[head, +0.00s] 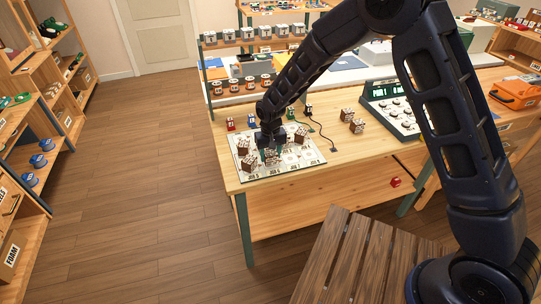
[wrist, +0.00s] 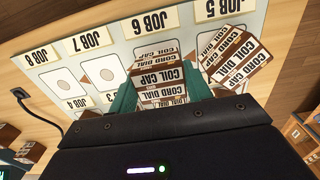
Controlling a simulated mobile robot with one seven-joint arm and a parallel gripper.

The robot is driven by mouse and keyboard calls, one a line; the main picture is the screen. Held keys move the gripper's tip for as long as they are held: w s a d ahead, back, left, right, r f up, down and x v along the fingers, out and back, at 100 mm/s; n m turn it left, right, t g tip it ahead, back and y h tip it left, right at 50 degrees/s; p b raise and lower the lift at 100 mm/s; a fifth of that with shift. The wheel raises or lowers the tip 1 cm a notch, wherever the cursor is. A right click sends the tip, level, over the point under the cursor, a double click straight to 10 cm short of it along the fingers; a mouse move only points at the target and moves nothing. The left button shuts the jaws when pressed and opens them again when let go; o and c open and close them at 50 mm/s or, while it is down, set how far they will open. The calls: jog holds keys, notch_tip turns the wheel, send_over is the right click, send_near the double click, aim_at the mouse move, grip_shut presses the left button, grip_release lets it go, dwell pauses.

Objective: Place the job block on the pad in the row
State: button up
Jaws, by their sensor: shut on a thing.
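My gripper (head: 271,149) is low over the white job board (head: 308,160) on the wooden table. In the wrist view its teal fingers (wrist: 162,95) are shut on a brown-and-white block (wrist: 160,92) labelled CORD DIAL and COIL CAP. The block is in line with the JOB 6 label (wrist: 154,20), and the pad there is hidden. I cannot tell whether the block touches the board. A similar block (wrist: 238,60) sits turned at an angle below the JOB 5 label (wrist: 218,8). The JOB 7 pad (wrist: 104,72) and JOB 8 pad (wrist: 58,80) show bare.
Other similar blocks stand on the board's left side (head: 248,166) and right side (head: 301,137). Loose blocks (head: 356,126) lie right of the board. Small red (head: 230,124) and blue (head: 251,120) items stand behind it. A dark cable (head: 322,138) and a green keypad console (head: 392,108) are to the right.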

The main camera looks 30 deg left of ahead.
aim_at(271, 153)
jog(key=shift+f, duration=0.25)
jog(key=shift+f, duration=0.15)
jog(key=o, duration=0.7)
notch_tip(271, 153, up, 12)
jog(key=shift+r, duration=0.15)
